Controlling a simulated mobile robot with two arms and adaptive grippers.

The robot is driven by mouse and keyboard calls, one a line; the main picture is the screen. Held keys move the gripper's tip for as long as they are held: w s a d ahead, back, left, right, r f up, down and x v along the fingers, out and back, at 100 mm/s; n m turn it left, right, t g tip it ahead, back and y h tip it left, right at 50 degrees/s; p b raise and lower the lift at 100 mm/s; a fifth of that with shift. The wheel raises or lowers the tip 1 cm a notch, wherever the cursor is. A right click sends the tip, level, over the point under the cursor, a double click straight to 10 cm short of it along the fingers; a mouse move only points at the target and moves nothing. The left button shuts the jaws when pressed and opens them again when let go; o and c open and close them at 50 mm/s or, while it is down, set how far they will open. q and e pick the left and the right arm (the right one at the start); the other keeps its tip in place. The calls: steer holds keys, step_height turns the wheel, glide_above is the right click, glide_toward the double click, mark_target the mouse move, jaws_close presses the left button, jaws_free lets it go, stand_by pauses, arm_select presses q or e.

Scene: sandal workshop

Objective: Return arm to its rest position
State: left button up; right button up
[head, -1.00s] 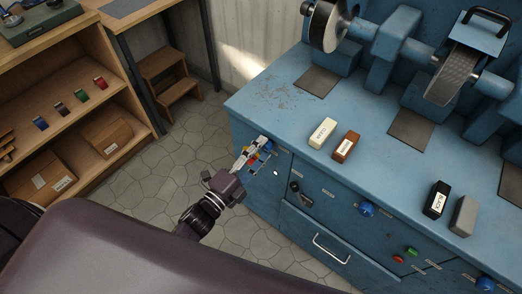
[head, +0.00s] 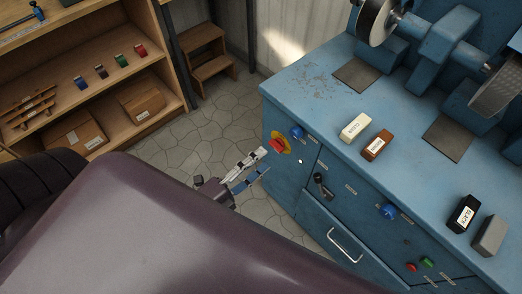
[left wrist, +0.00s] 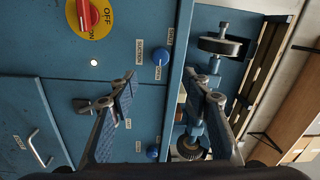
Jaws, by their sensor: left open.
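My left gripper (head: 265,161) is open and empty in the head view. Its fingertips are just left of and below the red rotary switch (head: 277,144) on its yellow plate, at the left end of the blue machine cabinet's front. A gap from the panel is hard to judge in the head view. In the left wrist view the two fingers (left wrist: 163,86) stand wide apart with nothing between them. That view also shows the red knob (left wrist: 88,14) at the top left, beside the word OFF, clear of the fingers. My right gripper is not in view.
The blue cabinet (head: 300,206) carries knobs, a black lever (head: 321,184) and a drawer handle (head: 345,244). Labelled blocks lie on its top, below the grinding wheels. A wooden shelf (head: 120,72) and step stool (head: 205,52) stand at left. Tiled floor (head: 190,135) lies open between.

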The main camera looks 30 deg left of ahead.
arm_select(q)
steer(key=s+a+f+n+g+y, duration=0.1)
steer(key=s+f+n+g+y, duration=0.15)
steer(key=f, duration=0.75)
steer(key=s+a+f+n+g+y, duration=0.15)
steer(key=f+n, duration=0.25)
steer(key=f, duration=0.5)
steer(key=s+a+f+n+g+y, duration=0.1)
steer(key=s+f+n+g, duration=0.25)
steer(key=f, duration=0.65)
steer(key=s+f+n+g, duration=0.4)
steer(key=s+f, duration=0.4)
steer(key=s, duration=0.3)
steer(key=s+f+n+g+y, duration=0.1)
steer(key=s+f+n+g, duration=0.3)
steer(key=s+f, duration=0.4)
steer(key=s, duration=0.4)
steer(key=shift+s+a+f+g, duration=0.3)
steer(key=shift+a+f+g, duration=0.05)
steer(key=shift+f, duration=0.05)
steer(key=shift+w+d, duration=0.1)
steer(key=shift+w, duration=0.05)
